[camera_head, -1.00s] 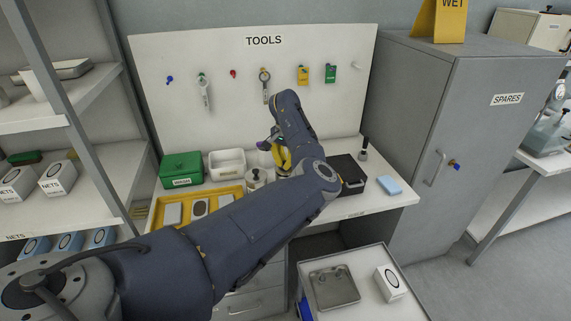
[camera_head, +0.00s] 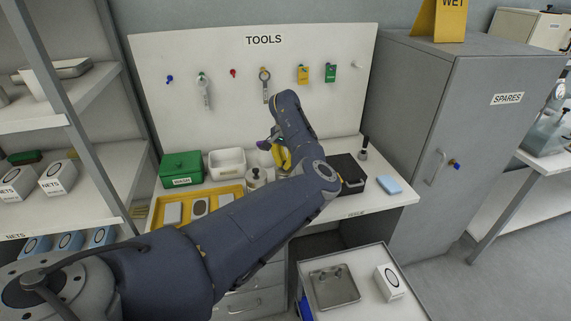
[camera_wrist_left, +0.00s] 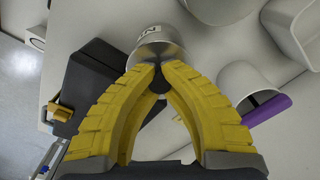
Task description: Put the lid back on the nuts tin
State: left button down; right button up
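My left gripper (camera_head: 282,159) shows yellow fingers over the bench, low in front of the tools board. In the left wrist view its fingertips (camera_wrist_left: 159,70) come together around a small dark knob (camera_wrist_left: 157,83), which seems to belong to the lid. Just beyond the fingertips is a metal tin (camera_wrist_left: 157,48) with a partly readable dark label. The fingers hide much of its top, so I cannot tell whether the lid touches the tin's rim. My right gripper is not in view.
A jar (camera_head: 256,177) stands left of the gripper, near a yellow tray (camera_head: 229,189) and a green box (camera_head: 181,169). A black box (camera_head: 349,172) stands on the right; it also shows in the left wrist view (camera_wrist_left: 95,75). A purple-edged piece (camera_wrist_left: 268,109) lies close to the fingers.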

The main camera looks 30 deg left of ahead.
pick_arm(q)
jog(key=c, duration=0.9)
grip_release()
jog(key=shift+c, duration=0.2)
jog(key=shift+r, duration=0.15)
jog(key=shift+r, duration=3.35)
jog(key=shift+o, duration=0.2)
grip_shut()
jog(key=shift+f, duration=3.3)
